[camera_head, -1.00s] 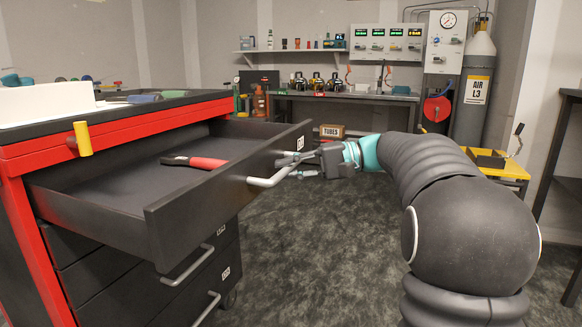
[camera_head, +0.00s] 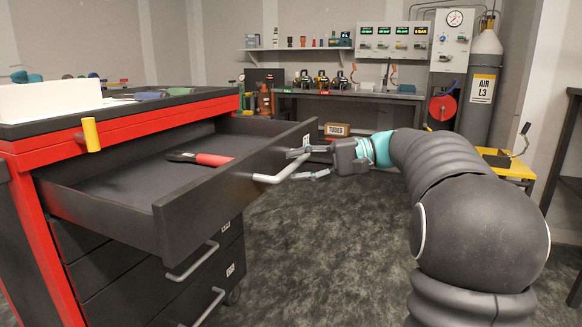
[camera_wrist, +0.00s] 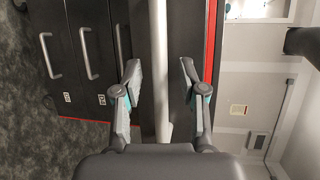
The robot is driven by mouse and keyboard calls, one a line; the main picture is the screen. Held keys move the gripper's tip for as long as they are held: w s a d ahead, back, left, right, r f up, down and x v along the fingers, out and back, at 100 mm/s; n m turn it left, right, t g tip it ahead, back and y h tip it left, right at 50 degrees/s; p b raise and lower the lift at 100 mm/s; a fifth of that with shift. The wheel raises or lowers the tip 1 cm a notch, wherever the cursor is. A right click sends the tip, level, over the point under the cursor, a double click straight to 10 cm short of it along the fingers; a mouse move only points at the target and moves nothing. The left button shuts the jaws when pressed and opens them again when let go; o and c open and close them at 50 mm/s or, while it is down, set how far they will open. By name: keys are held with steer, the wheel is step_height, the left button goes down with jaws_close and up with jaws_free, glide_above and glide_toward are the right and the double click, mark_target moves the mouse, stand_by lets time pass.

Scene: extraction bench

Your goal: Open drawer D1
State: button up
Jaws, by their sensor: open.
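The top drawer (camera_head: 215,185) of the red and black cabinet is pulled far out; its small label is too blurred to read surely as D1. Its pale bar handle (camera_head: 283,173) is on the front panel, and the bar also shows in the wrist view (camera_wrist: 160,70). My gripper (camera_head: 300,165) is open at the far end of this handle. In the wrist view the bar runs between my two spread fingers (camera_wrist: 160,82), with gaps on both sides. A red-handled tool (camera_head: 200,159) lies inside the drawer.
Lower drawers (camera_head: 205,285) of the cabinet are shut, with grey handles. A yellow piece (camera_head: 90,135) sticks out at the cabinet's front edge. A yellow stand (camera_head: 515,165) is at right. The dark floor (camera_head: 320,240) between cabinet and my arm is clear.

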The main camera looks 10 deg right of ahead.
steer(key=v, duration=1)
steer(key=shift+d, duration=0.3)
step_height(320, 180, down, 10)
steer(key=w+d+m+t+h, duration=0.2)
steer(key=m+h, duration=0.2)
steer(key=s+a+f+g+h+p, duration=0.1)
steer(key=s+f+g+h, duration=0.1)
steer(key=s+f+h, duration=0.4)
steer(key=s+a+f+n+h+p, duration=0.2)
steer(key=s+a+h, duration=0.1)
steer(key=s, duration=0.5)
steer(key=s+a+f+n+h+p, duration=0.2)
steer(key=s+a, duration=0.2)
steer(key=s, duration=0.3)
steer(key=s+a+r+n+t+p, duration=0.2)
steer(key=s+a+r+n+p, duration=0.1)
steer(key=s+a+r, duration=0.2)
steer(key=shift+s+a+h, duration=0.3)
steer(key=shift+s+a, duration=0.05)
steer(key=shift+s, duration=0.85)
